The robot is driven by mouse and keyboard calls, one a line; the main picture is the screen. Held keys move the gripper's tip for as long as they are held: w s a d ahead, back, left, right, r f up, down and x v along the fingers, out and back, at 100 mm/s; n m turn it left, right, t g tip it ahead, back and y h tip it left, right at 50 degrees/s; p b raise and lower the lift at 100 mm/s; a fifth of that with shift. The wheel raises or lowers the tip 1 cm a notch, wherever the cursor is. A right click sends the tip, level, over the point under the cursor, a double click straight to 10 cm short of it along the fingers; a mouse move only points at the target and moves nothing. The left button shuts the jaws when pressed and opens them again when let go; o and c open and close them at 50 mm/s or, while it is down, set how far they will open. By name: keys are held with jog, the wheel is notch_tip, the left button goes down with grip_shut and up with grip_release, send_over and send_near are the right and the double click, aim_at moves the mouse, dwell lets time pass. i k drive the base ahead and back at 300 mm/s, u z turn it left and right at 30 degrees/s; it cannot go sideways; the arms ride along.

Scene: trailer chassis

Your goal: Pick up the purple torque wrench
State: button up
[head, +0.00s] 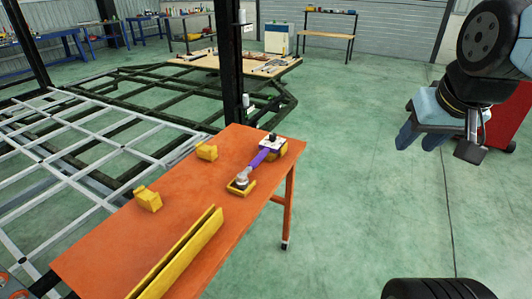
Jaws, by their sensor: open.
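The purple torque wrench (261,158) lies near the right edge of an orange table (150,240) in the head view. Its purple middle spans between a yellow block (249,190) at the near end and another yellow block (284,150) at the far end. A grey head shows at the near end and a black and white part at the far end. My gripper (438,144) hangs at the upper right, well apart from the wrench and off to the right of the table. It is open, with nothing seen between its fingers.
Two more yellow blocks (148,200) (206,151) and a long yellow channel (180,252) sit on the table. A dark post (230,70) stands behind it. A grey frame (60,150) lies to the left. The green floor between table and gripper is clear.

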aim_at(242, 182)
jog(key=u, duration=0.05)
jog(key=i, duration=0.9)
jog(key=z, duration=0.1)
